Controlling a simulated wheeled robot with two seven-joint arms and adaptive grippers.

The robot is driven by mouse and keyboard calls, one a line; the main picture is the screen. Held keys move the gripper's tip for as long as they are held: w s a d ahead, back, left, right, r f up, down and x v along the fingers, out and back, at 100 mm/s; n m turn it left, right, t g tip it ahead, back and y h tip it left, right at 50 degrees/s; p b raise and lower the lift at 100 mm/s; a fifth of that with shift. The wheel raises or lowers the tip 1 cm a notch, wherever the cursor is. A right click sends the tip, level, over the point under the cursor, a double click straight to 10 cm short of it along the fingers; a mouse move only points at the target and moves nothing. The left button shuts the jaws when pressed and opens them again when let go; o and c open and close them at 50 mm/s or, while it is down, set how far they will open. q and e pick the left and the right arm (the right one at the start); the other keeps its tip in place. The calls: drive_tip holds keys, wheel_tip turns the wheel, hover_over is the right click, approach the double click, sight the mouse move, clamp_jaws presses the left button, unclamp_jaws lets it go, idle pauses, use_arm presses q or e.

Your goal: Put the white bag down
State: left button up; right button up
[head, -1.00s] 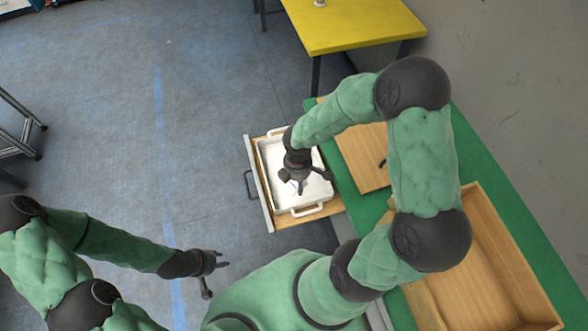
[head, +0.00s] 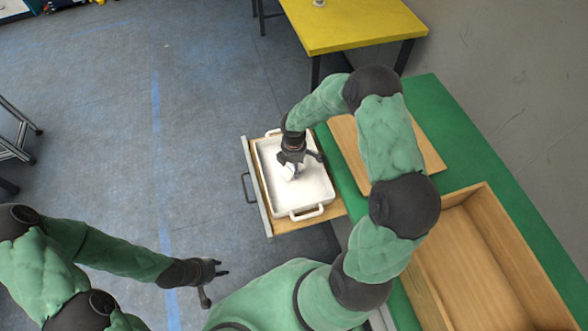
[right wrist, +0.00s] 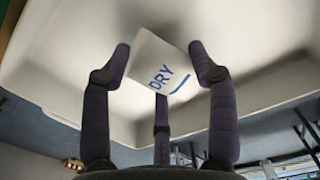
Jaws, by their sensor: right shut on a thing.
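The white bag (right wrist: 160,66) is a small packet with blue "DRY" lettering. My right gripper (right wrist: 163,72) is shut on it, with fingers on both sides and a third finger behind. In the head view the bag (head: 289,172) is partly hidden under my right gripper (head: 293,164), over the white tray (head: 318,196). I cannot tell whether the bag touches the tray floor. My left gripper (head: 213,279) is empty and open, with its fingers spread, away to the lower left above the floor.
The tray sits in an open wooden drawer (head: 283,224) under the green table (head: 432,105). A wooden board (head: 425,160) and an open wooden box (head: 480,250) are on the table. A yellow table (head: 355,25) stands at the back.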

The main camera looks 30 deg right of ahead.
use_arm(q)
drive_tip(key=shift+f, duration=0.6)
use_arm(e)
drive_tip(key=shift+f, duration=1)
use_arm(q)
drive_tip(key=shift+b, duration=0.3)
use_arm(e)
drive_tip(key=shift+f, duration=0.15)
drive_tip(key=o, duration=1.1)
use_arm(q)
drive_tip(key=shift+f, duration=0.1)
use_arm(e)
drive_tip(key=shift+o, duration=0.2)
use_arm(q)
wheel_tip(320, 180, up, 5)
drive_tip(key=p, duration=0.5)
use_arm(e)
wheel_tip(320, 180, up, 12)
drive_tip(key=shift+a, duration=0.1)
